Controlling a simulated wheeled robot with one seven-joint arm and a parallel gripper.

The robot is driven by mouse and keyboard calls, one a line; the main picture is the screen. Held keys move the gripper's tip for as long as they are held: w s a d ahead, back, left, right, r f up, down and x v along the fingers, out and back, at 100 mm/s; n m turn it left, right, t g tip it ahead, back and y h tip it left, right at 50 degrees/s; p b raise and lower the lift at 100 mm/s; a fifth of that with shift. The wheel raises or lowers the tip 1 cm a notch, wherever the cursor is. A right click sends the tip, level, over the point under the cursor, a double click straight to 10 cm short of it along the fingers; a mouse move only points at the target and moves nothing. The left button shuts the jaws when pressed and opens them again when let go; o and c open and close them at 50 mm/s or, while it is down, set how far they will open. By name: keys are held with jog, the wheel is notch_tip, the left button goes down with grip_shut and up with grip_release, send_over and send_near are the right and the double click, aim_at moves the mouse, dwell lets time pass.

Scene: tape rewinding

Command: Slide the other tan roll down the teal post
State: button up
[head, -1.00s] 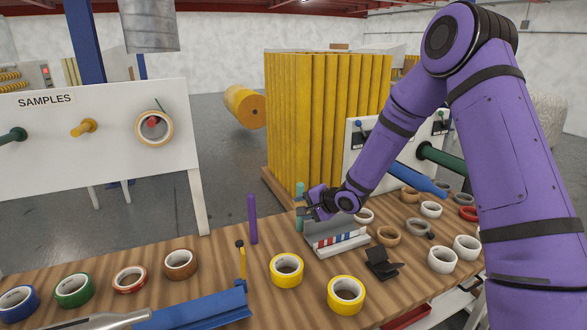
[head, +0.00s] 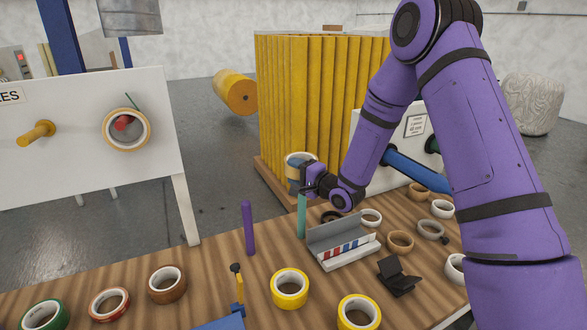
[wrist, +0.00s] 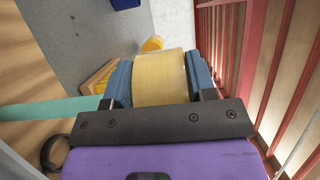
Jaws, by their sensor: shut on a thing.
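The teal post (head: 301,217) stands upright near the table's back edge. My gripper (head: 300,176) is shut on a tan roll (head: 301,158), at and above the post's top in the head view. In the wrist view the tan roll (wrist: 160,78) sits between the two blue finger pads. The teal post (wrist: 50,110) enters there from the left and ends out of sight behind my gripper. I cannot tell whether the post passes through the roll's hole. Another tan roll (head: 400,241) lies on the table to the right.
A purple post (head: 248,227) stands left of the teal one. Yellow rolls (head: 290,288) lie in front. A yellow stack (head: 315,110) rises behind the table.

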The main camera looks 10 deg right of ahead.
notch_tip(320, 180, down, 14)
jog(key=shift+f, duration=0.2)
dwell(1.1)
jog(key=o, duration=1.1)
jog(key=v, duration=1)
jog(key=shift+s+d, duration=0.25)
jog(key=shift+s, duration=0.1)
